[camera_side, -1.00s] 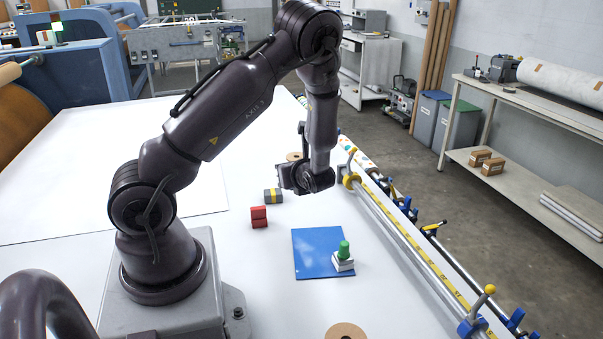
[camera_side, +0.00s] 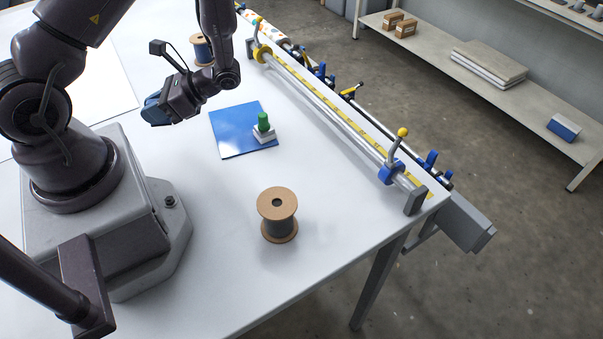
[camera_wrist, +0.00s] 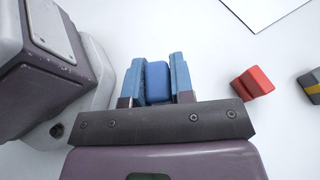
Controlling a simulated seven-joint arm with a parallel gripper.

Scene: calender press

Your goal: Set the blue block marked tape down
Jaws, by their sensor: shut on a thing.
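My gripper (camera_side: 153,112) is over the white table, to the left of the blue mat, close to my base in the side view. In the wrist view, its two blue fingers (camera_wrist: 157,60) are shut on a blue block (camera_wrist: 157,84) between them. No marking on the block can be read. In the side view the block cannot be told apart from the blue fingers. The gap between block and table cannot be judged clearly.
The blue mat (camera_side: 232,142) carries a white block (camera_side: 264,138) with a green piece (camera_side: 263,122) on top. A spool (camera_side: 278,226) stands nearer. A red block (camera_wrist: 252,83) and a grey-yellow block (camera_wrist: 313,86) lie right of the fingers. A rail (camera_side: 325,115) lines the table edge.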

